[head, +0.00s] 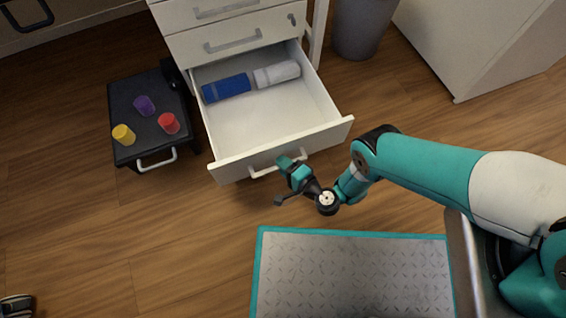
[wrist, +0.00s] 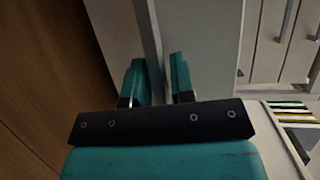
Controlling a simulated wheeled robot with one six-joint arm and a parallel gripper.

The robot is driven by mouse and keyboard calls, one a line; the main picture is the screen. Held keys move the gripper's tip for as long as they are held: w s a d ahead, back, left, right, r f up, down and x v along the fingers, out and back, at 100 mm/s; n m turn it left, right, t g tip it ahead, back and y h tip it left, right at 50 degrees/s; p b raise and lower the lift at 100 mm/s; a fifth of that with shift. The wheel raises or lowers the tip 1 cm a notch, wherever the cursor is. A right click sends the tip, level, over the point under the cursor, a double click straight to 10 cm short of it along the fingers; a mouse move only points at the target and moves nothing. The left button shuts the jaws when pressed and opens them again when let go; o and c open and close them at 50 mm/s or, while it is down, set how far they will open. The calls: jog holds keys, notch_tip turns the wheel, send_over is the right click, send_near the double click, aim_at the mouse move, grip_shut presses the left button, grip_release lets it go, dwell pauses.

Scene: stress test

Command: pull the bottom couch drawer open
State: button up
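A white drawer unit (head: 231,36) stands at the top of the head view; nothing in view looks clearly like a couch. Its lowest visible drawer (head: 285,150) is pulled well out, with a blue roll (head: 226,88) and a white roll (head: 277,73) inside. A grey bar handle (head: 262,173) is on its front. My gripper (head: 283,180) is at the right part of this handle. In the wrist view, the two teal fingers (wrist: 160,78) are apart, with the grey handle bar (wrist: 151,35) running between them. Contact with the bar is not clear.
A black low cabinet (head: 128,102) with yellow, purple and red cups stands left of the drawer. A grey bin (head: 360,25) and a white cabinet (head: 480,45) are at the upper right. Wooden floor (head: 190,235) in front of the drawer is mostly clear.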

jog(key=shift+s+d+r+p, duration=0.15)
jog(key=shift+d+p, duration=0.1)
jog(key=shift+p, duration=0.15)
jog(key=p+v, duration=0.6)
jog(key=v, duration=0.1)
dwell(0.4)
